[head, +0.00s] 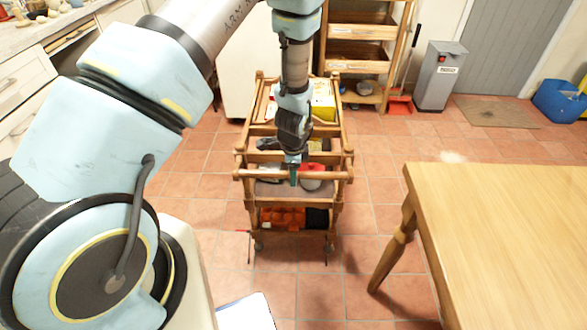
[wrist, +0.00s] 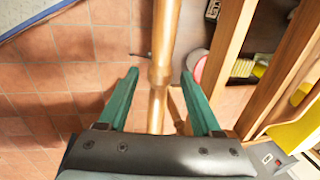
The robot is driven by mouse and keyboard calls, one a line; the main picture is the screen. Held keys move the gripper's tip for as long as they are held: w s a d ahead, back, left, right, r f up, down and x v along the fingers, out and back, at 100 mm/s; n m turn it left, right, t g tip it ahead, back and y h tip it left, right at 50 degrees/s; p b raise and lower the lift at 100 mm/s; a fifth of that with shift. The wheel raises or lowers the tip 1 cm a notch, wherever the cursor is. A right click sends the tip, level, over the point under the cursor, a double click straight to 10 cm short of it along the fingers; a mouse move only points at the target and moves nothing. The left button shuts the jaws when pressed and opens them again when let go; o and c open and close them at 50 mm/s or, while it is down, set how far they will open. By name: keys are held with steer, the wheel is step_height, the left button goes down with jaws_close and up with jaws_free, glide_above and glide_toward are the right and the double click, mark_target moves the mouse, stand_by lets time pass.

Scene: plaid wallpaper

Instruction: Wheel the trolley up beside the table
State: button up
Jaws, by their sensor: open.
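The wooden trolley (head: 335,177) stands on the tiled floor in the middle of the head view, with its near end rail toward me and things on its shelves. The wooden table (head: 510,230) is at the right, with a floor gap between it and the trolley. My gripper (head: 294,178) is at the trolley's near rail and open. In the wrist view, the rail (wrist: 163,40) runs between the two spread teal fingers (wrist: 160,74). Space shows on both sides of the rail, so the fingers are not closed on it. My arm hides part of the trolley's top.
A wooden shelf rack (head: 357,30), a red dustpan (head: 400,105) and a grey bin (head: 440,75) stand at the back. A blue tub (head: 558,102) is at the far right. Counters (head: 25,85) line the left. The floor between trolley and table is clear.

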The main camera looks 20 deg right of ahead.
jaws_close()
stand_by(0.4)
